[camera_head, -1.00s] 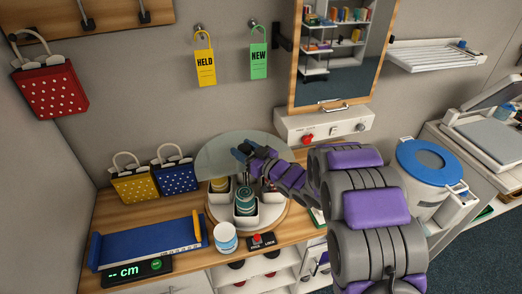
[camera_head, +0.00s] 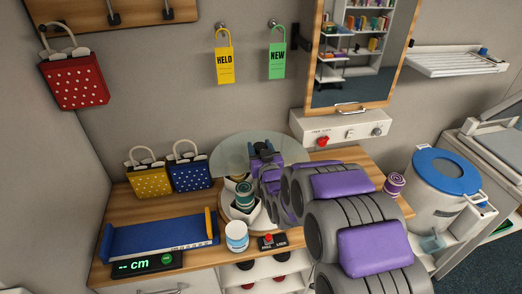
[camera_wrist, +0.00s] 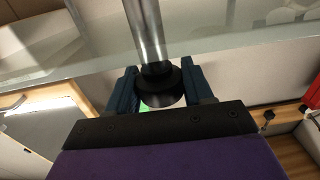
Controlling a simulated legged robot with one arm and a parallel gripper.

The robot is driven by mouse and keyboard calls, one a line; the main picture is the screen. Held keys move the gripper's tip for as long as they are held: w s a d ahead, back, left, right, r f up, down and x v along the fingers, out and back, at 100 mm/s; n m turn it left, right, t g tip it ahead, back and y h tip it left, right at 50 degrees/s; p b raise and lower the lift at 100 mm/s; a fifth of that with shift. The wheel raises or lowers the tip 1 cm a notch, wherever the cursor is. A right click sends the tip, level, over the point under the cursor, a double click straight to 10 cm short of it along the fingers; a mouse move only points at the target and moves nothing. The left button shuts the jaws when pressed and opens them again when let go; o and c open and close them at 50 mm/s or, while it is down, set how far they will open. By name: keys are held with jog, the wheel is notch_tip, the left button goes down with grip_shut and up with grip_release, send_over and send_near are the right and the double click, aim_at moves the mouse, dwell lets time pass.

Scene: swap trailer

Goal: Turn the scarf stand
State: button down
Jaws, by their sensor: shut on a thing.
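The scarf stand (camera_head: 228,212) is a round turntable on the wooden counter, with white compartments and a clear glass disc (camera_head: 232,152) on top. A teal rolled scarf (camera_head: 244,194) stands in a front compartment, and a yellowish roll (camera_head: 230,185) shows behind it. My gripper (camera_head: 262,148) is at the middle of the disc, and my arm hides the stand's right side. In the wrist view, its two blue fingers (camera_wrist: 160,88) are shut on a black knob (camera_wrist: 162,88) around a metal post (camera_wrist: 144,30).
A white and blue cup (camera_head: 236,236) and a red-button box (camera_head: 270,241) sit in front. A blue tray (camera_head: 160,235), a display (camera_head: 148,263), and yellow (camera_head: 150,181) and blue (camera_head: 190,176) bags are left. A purple roll (camera_head: 394,184) stands right. A mirror (camera_head: 360,50) hangs behind.

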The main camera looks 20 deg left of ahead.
jog(key=shift+a+r+m+t+h+p, duration=0.15)
jog(key=shift+m+t+h+p, duration=0.9)
jog(key=shift+h, duration=0.65)
jog(key=m+t+h+p, duration=0.1)
jog(key=m+h+p, duration=0.2)
jog(key=h+p, duration=0.1)
jog(key=shift+r+m+h, duration=0.1)
jog(key=shift+m+h, duration=0.25)
jog(key=shift+h, duration=0.25)
jog(key=m+h+p, duration=0.2)
jog(key=h+p, duration=0.2)
jog(key=shift+m, duration=0.4)
jog(key=shift+m+g+h+p, duration=0.75)
jog(key=shift+m+h+p, duration=0.45)
jog(key=shift+h, duration=0.8)
jog(key=shift+m+h, duration=0.3)
jog(key=shift+h, duration=0.1)
jog(key=c, duration=0.6)
grip_release()
jog(key=shift+o, duration=0.4)
jog(key=shift+s+a+f, duration=0.25)
jog(key=shift+s+a, duration=0.05)
jog(key=v, duration=1.6)
jog(key=shift+s+r, duration=0.1)
jog(key=shift+s, duration=0.15)
